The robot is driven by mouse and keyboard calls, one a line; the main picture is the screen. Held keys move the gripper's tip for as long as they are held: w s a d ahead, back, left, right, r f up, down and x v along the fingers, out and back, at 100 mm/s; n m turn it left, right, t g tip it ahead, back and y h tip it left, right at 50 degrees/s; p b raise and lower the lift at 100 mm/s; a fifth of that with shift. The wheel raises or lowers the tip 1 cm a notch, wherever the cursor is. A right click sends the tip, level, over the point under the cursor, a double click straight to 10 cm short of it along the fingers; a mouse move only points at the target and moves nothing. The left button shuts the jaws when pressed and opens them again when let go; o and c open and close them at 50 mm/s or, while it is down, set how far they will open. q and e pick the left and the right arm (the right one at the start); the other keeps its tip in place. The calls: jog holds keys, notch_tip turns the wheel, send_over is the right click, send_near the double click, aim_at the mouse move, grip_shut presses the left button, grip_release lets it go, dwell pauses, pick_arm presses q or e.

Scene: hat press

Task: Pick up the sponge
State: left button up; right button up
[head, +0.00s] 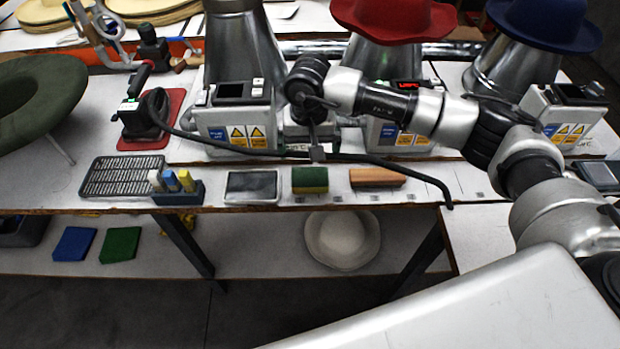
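The sponge (310,180) is a small block with a green top and a yellow front face. It lies on the front shelf of the workbench, between a grey metal tray and a wooden-coloured block. My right arm reaches in from the right, and its end, with the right gripper (317,152), hangs just above and behind the sponge, apart from it. The fingers are too small and dark to tell whether they are open. My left gripper is not in view.
A long black curved bar or hose (390,164) crosses above the shelf near the sponge. The grey tray (251,187) and brown block (377,177) flank the sponge. A holder (180,193) with several coloured sticks and a dark grate (122,176) are left. Metal hat presses stand behind.

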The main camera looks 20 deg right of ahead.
aim_at(310, 176)
notch_tip(310, 176, down, 4)
jog(key=shift+f+p, duration=0.2)
jog(key=shift+p, duration=0.1)
jog(key=f+p, duration=0.1)
jog(key=f, duration=0.3)
jog(key=shift+s+f, duration=0.15)
jog(key=shift+s, duration=0.05)
jog(key=shift+f, duration=0.45)
jog(key=c, duration=0.6)
